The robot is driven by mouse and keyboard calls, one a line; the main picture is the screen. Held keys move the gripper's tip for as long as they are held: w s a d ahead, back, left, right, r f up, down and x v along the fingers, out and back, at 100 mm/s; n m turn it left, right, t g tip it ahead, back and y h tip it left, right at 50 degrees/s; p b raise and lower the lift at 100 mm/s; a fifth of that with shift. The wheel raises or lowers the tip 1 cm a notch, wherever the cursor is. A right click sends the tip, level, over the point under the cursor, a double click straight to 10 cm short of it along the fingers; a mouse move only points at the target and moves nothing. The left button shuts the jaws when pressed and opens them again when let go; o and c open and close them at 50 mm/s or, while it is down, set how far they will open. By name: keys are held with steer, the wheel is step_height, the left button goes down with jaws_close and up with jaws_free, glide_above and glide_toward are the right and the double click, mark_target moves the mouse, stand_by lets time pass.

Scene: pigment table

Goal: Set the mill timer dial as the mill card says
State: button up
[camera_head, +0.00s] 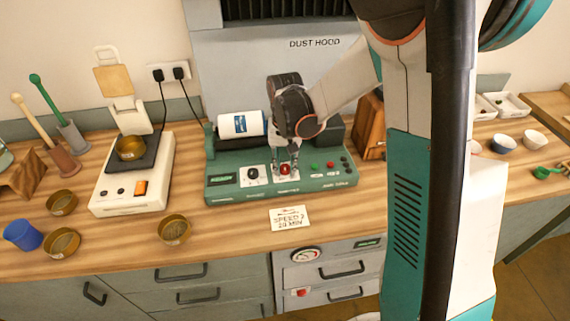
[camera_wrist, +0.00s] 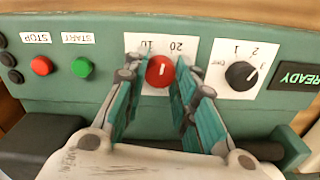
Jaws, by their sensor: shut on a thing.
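The green mill (camera_head: 225,191) stands on the bench with its control panel facing me. My gripper (camera_head: 287,172) is lowered onto the panel, its fingers on either side of the red timer dial (camera_head: 285,169). In the wrist view my gripper (camera_wrist: 163,84) has its teal fingers closed about the red dial (camera_wrist: 160,72). The dial's white mark points up in that view, between the upside-down 10 and 20 labels. The mill card (camera_head: 290,218) lies on the bench in front of the mill; it seems to read speed 2, 20 min, but the small print is unclear.
The black speed dial (camera_wrist: 241,75) is close beside my gripper, next to the READY display (camera_wrist: 298,76). The green START button (camera_wrist: 82,67) and red STOP button (camera_wrist: 41,66) are on the other side. A white scale (camera_head: 150,185) and several brass dishes stand left of the mill.

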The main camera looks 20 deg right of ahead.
mark_target(285, 167)
steer(key=shift+m, duration=1.8)
steer(key=o, duration=1.1)
step_height(285, 167, up, 12)
